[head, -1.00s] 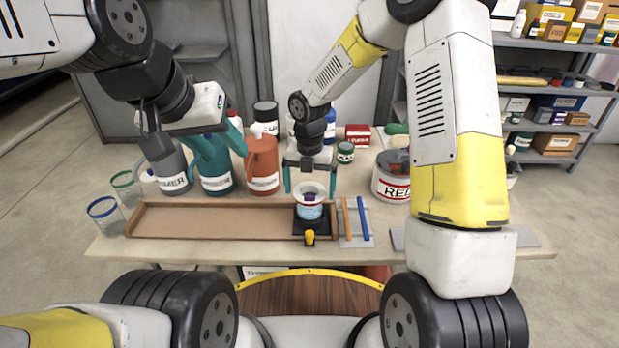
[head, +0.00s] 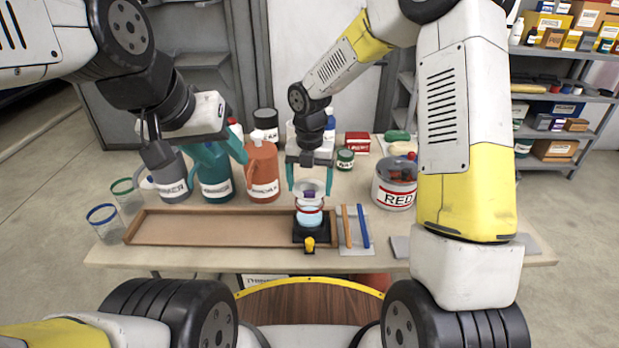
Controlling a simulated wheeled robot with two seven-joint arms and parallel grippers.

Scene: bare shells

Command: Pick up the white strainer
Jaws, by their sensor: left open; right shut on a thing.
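The white strainer (head: 313,185), a round bowl shape with a purple patch on it, is between the teal fingers of my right gripper (head: 310,188). My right gripper is shut on it, and it hangs a little above a clear cup with a red rim and pale blue contents (head: 309,215). The cup stands on a black base (head: 298,234) with a yellow knob at the front. My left gripper (head: 221,152) is open and empty, up at the left in front of the jugs.
A shallow wooden tray (head: 180,228) lies left of the black base. Grey, teal and orange jugs (head: 263,172) stand behind it. Two rim-marked glasses (head: 104,222) are at the far left. Orange and blue sticks (head: 363,226) lie to the right, near a can labelled RED (head: 394,197).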

